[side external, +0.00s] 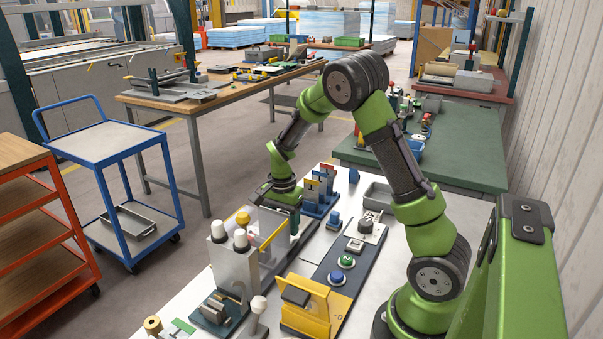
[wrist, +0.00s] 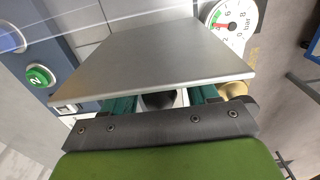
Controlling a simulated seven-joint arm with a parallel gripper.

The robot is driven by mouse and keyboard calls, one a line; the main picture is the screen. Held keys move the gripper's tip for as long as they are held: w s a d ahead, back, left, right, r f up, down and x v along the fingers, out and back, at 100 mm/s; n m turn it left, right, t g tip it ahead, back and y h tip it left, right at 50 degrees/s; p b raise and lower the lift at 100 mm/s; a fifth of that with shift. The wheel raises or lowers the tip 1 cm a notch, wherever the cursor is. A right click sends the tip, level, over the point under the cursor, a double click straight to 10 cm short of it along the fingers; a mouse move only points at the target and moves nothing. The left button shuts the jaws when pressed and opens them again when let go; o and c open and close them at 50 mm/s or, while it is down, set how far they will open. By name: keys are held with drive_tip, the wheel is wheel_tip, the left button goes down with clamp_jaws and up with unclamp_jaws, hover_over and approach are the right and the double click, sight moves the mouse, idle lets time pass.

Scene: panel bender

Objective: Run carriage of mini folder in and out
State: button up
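A flat silver plate (wrist: 155,58) fills the middle there and hides the fingertips. I cannot tell whether the plate is held or part of the folder, nor make out a carriage.
A dark blue panel (side external: 327,283) with buttons runs along the bench's right half; a green button (wrist: 38,76) shows in the wrist view. A pressure gauge (wrist: 232,18) is at the wrist view's upper right. A white-grey block (side external: 232,271) and a yellow device (side external: 306,307) stand nearer the camera.

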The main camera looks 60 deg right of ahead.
wheel_tip(320, 180, up, 17)
idle(0.7)
drive_tip(key=shift+f, duration=0.1)
drive_tip(key=shift+c, duration=0.2)
drive_tip(key=s+d+f+m+y, duration=0.1)
drive_tip(key=d+f+m+y, duration=0.15)
drive_tip(key=d, duration=0.45)
drive_tip(key=a+f, duration=0.2)
drive_tip(key=f, duration=0.3)
drive_tip(key=a+f+n+y, duration=0.1)
drive_tip(key=a+f, duration=0.2)
drive_tip(key=f, duration=0.1)
drive_tip(key=w+a+f+n+y, duration=0.1)
drive_tip(key=a+f, duration=0.1)
drive_tip(key=f, duration=0.3)
drive_tip(key=shift+a+f+n, duration=0.15)
drive_tip(key=shift+f+n, duration=0.1)
drive_tip(key=shift+f, duration=0.05)
clamp_jaws()
